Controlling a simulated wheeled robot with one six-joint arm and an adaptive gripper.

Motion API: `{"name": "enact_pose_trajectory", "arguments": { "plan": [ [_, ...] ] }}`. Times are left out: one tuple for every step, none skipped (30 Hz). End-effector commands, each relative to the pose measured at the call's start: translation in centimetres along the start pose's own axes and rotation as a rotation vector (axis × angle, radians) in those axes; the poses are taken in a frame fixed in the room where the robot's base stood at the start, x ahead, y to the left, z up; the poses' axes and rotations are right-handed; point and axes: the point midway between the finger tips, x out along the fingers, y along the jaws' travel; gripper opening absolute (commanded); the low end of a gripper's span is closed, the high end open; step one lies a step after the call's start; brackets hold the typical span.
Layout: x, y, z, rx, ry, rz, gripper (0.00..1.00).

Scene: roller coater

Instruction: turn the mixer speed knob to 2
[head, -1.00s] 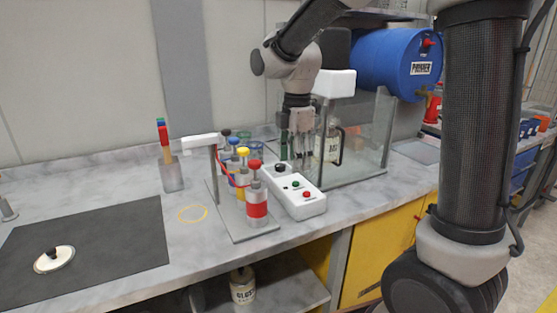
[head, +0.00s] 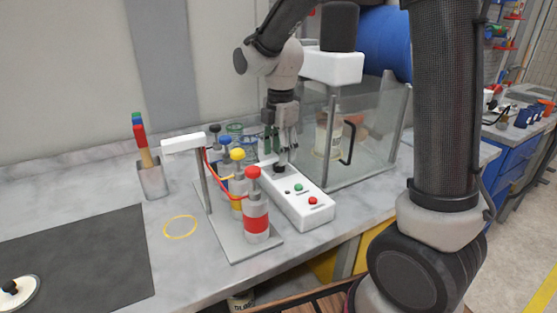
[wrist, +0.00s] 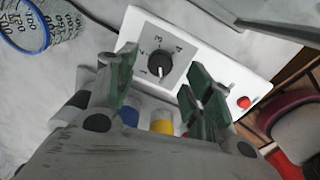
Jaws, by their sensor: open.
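The mixer speed knob (wrist: 160,66) is a round dark knob on a grey dial plate marked 1 to 4, at one end of a white control box (wrist: 135,22). A white line shows on the knob, but I cannot tell surely which number it points to.
Green (head: 298,187) and red (head: 313,201) buttons are on the same box. A rack of coloured-cap bottles (head: 256,215) with wires stands close on the left. A glass-walled enclosure (head: 365,135) stands right behind. A blue-rimmed cup (wrist: 45,30) is near the box.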

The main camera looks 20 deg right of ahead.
Motion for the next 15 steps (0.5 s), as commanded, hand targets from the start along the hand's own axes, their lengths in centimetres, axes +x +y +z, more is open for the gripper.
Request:
{"name": "enact_pose_trajectory", "arguments": {
  "plan": [
    [0.9, -0.1, 0.0, 0.000, 0.000, -0.003, 0.51],
    [1.3, -0.1, 0.0, 0.000, 0.000, -0.004, 0.51],
    [1.9, -0.1, 0.0, 0.000, 0.000, -0.002, 0.51],
    [2.2, -0.1, 0.0, 0.000, 0.000, -0.002, 0.51],
    [2.5, -0.1, 0.0, 0.000, 0.000, -0.002, 0.51],
    [2.9, 0.0, 0.0, 0.000, 0.000, -0.001, 0.51],
    [3.1, -0.1, 0.0, 0.000, 0.000, -0.001, 0.51],
    [3.3, -0.1, 0.0, 0.000, 0.000, -0.001, 0.51],
    [3.4, -0.1, 0.0, 0.000, 0.000, -0.001, 0.51],
    [3.5, 0.0, 0.0, 0.000, 0.000, -0.001, 0.51],
    [3.5, 0.0, 0.0, 0.000, 0.000, 0.000, 0.51],
    [3.5, 0.0, 0.0, 0.001, 0.000, 0.000, 0.51],
    [3.5, 0.0, 0.0, 0.001, 0.000, 0.000, 0.51],
    [3.5, 0.0, 0.0, 0.001, 0.000, 0.001, 0.51],
    [3.5, 0.0, 0.0, 0.001, 0.000, 0.001, 0.51]
  ]
}}
